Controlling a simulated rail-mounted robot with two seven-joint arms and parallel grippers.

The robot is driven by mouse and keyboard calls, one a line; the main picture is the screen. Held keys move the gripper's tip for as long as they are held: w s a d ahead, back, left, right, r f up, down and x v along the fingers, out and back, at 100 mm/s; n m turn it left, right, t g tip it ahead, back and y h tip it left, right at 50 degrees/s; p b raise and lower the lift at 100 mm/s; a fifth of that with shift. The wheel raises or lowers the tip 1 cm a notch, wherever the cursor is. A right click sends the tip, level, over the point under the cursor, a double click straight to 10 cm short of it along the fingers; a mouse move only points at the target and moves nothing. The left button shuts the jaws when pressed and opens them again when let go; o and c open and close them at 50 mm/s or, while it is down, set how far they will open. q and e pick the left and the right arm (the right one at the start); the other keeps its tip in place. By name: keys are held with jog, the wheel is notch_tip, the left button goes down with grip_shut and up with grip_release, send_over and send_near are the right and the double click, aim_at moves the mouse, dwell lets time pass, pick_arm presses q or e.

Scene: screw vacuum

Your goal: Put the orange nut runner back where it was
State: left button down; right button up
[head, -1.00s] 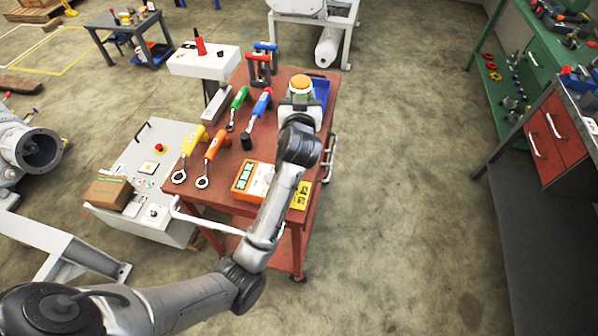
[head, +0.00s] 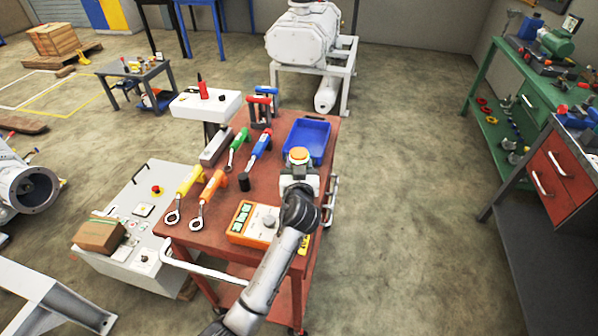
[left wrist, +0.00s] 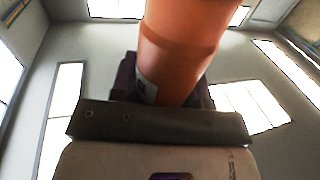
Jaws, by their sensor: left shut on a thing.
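My left gripper (head: 299,172) is shut on an orange cylindrical thing, which I take to be the orange nut runner (head: 299,155). In the head view only its round orange top shows above the jaws. In the left wrist view its orange body (left wrist: 178,50) rises from between the dark jaws (left wrist: 160,118). Its lower end is hidden. The gripper is over the right side of the red cart (head: 205,240), in front of the blue tray (head: 307,140); its height above the top is hard to tell. My right gripper is not in view.
Yellow (head: 187,185), orange (head: 212,185), green (head: 239,142) and blue (head: 259,148) ring-ended tools lie on the cart. An orange-and-white box (head: 252,222) sits near its front. A black cylinder (head: 244,182) stands mid-cart. The blue tray is empty. Open floor lies right of the cart.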

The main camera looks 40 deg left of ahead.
pick_arm(q)
jog(key=shift+f, duration=0.65)
jog(key=shift+f+b, duration=0.7)
jog(key=shift+b, duration=0.05)
jog(key=c, duration=0.6)
grip_release()
